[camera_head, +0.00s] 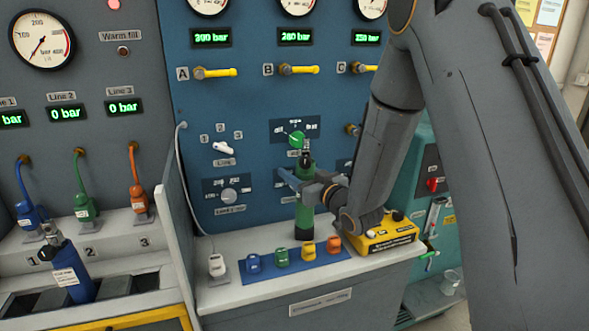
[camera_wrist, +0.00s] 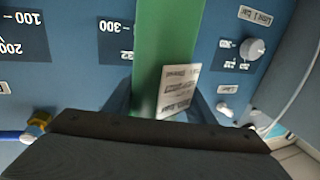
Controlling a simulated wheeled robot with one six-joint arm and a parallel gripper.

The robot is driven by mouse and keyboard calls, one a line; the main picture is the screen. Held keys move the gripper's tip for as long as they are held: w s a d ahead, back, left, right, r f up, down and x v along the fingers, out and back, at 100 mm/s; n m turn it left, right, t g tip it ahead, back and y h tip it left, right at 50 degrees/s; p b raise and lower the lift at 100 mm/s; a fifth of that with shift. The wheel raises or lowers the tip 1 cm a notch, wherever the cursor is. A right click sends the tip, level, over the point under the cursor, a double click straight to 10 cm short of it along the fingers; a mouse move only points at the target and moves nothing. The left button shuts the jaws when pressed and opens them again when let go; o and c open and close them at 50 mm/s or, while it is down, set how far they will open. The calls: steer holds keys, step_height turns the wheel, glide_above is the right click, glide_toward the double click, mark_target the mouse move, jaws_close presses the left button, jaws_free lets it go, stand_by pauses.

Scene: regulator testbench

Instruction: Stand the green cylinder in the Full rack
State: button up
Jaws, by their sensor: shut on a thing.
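The green cylinder (camera_head: 304,217) is upright in front of the blue panel, above the back of the bench counter. Its label also shows in the wrist view, on the green body (camera_wrist: 165,45). My gripper (camera_head: 292,183) is shut around the middle of the cylinder, coming from the right. In the wrist view my gripper (camera_wrist: 162,105) has a dark finger on each side of the green body. I cannot tell whether the cylinder's base touches the counter. No rack lettered Full is readable in view.
A blue cylinder (camera_head: 70,272) leans in a row of dark slots (camera_head: 115,286) at lower left. Coloured connectors sit on a blue mat (camera_head: 295,262) in front of the green cylinder. A white connector (camera_head: 216,265) stands left of the mat. A yellow box (camera_head: 388,236) is at right.

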stand_by(0.4)
steer(key=o, duration=0.9)
steer(key=shift+f, duration=0.3)
steer(key=shift+c, duration=0.2)
steer(key=o, duration=0.4)
steer(key=shift+r, duration=0.1)
steer(key=shift+s+r, duration=0.1)
steer(key=shift+r, duration=0.05)
steer(key=b+v, duration=0.2)
steer(key=v, duration=1)
